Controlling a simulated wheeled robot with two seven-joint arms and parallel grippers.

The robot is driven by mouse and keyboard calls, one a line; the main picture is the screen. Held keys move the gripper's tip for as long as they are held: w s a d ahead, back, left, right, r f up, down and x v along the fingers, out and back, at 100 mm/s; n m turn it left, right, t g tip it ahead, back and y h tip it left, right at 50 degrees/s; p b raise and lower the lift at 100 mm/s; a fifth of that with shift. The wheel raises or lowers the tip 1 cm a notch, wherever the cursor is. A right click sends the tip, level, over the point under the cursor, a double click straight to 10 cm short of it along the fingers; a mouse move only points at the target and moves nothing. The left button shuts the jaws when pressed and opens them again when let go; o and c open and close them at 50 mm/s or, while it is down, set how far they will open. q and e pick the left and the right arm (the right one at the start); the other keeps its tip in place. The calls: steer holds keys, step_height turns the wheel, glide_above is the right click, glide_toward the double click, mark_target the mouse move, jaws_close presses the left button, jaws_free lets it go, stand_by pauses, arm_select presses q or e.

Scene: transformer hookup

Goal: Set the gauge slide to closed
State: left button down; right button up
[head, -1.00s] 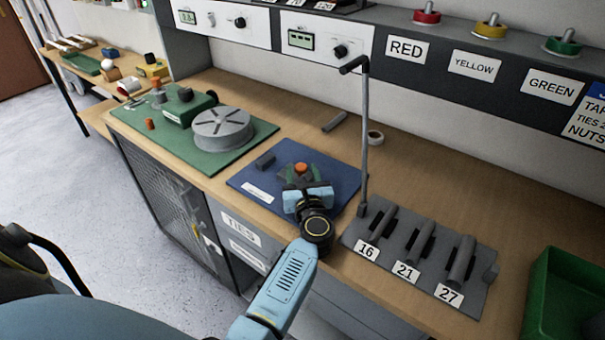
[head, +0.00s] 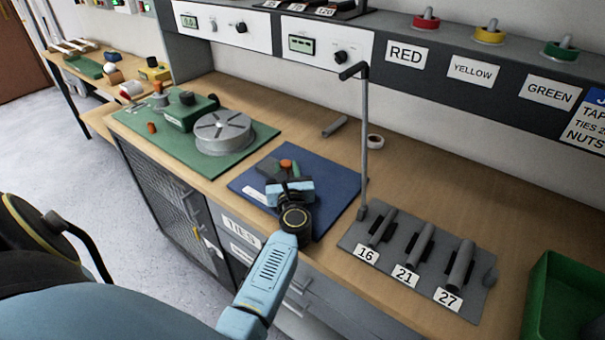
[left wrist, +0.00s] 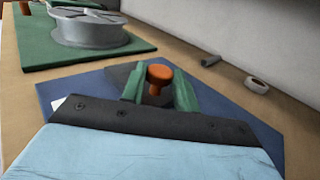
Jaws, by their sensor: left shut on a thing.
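The gauge slide's orange knob (head: 286,163) stands over the blue mat (head: 335,183). It also shows in the left wrist view (left wrist: 159,77), between my two green fingertips. My left gripper (head: 287,171) is shut on this knob, with a fingertip on either side. A dark block (head: 268,166) sits just left of the fingers, close against them in the head view; I cannot tell if they touch. The gripper hides the slide's lower part and most of its track. My right gripper is not in view.
A green mat (head: 222,168) with a grey spoked disc (head: 224,131) lies to the left. A tall grey post (head: 365,145) rises close right of the blue mat, beside a rack (head: 350,232) of labelled bars. The bench behind is mostly clear, with a tape roll (head: 375,142).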

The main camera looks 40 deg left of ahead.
arm_select(q)
steer(key=shift+s+a, duration=0.1)
steer(key=shift+a, duration=0.15)
steer(key=c, duration=1.1)
jaws_free()
steer(key=shift+a, duration=0.1)
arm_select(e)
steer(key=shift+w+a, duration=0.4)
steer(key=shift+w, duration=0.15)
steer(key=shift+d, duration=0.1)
arm_select(q)
steer(key=shift+s+d, duration=0.1)
steer(key=shift+d, duration=0.2)
steer(key=v, duration=1.3)
steer(key=shift+b, duration=0.3)
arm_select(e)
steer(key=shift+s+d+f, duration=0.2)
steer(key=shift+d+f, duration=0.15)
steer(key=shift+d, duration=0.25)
